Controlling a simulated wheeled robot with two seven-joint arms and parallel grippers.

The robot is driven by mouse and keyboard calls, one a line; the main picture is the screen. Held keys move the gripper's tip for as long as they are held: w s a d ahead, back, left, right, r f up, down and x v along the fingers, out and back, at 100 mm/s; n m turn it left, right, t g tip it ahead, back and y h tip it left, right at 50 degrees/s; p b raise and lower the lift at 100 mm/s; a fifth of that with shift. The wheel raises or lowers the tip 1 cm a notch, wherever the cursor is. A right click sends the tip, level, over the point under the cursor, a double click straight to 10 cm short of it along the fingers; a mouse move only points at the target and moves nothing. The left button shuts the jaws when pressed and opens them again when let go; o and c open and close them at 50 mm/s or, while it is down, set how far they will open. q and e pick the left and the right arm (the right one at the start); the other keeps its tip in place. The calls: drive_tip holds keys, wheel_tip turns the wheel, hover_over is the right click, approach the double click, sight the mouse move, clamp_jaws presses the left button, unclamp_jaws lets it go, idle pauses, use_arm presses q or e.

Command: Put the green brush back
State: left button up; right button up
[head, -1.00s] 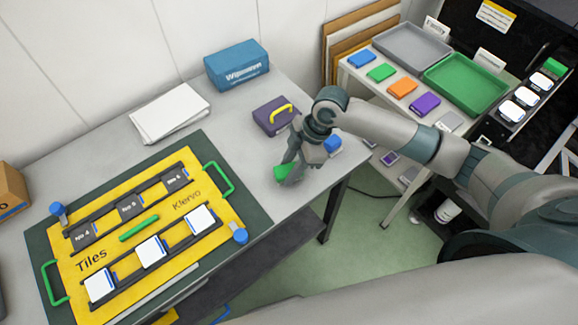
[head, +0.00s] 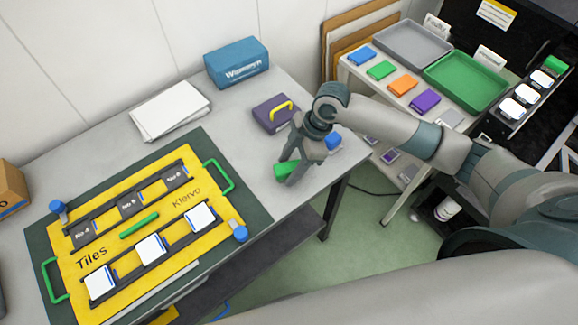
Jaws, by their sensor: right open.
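A green block-like thing, which looks like the green brush (head: 283,169), lies at the right part of the grey table, near its front edge. My right gripper (head: 288,171) points down at it with its fingers spread, one on each side of the green thing. The gripper hides part of it, and I cannot tell whether a finger touches it. A thin green bar (head: 139,225) lies on the yellow board (head: 178,215), between its two rows of tiles. My left gripper is not in view.
A purple box (head: 270,117) with a yellow handle stands just behind my right gripper. A blue thing (head: 334,141) is beside it. A blue box (head: 236,66) and white papers (head: 170,110) lie farther back. A side table holds a green tray (head: 466,81) and a grey tray (head: 412,45).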

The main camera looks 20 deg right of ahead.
drive_tip(key=b+v, duration=0.2)
drive_tip(key=v, duration=0.9)
drive_tip(key=shift+r, duration=0.25)
idle(1.4)
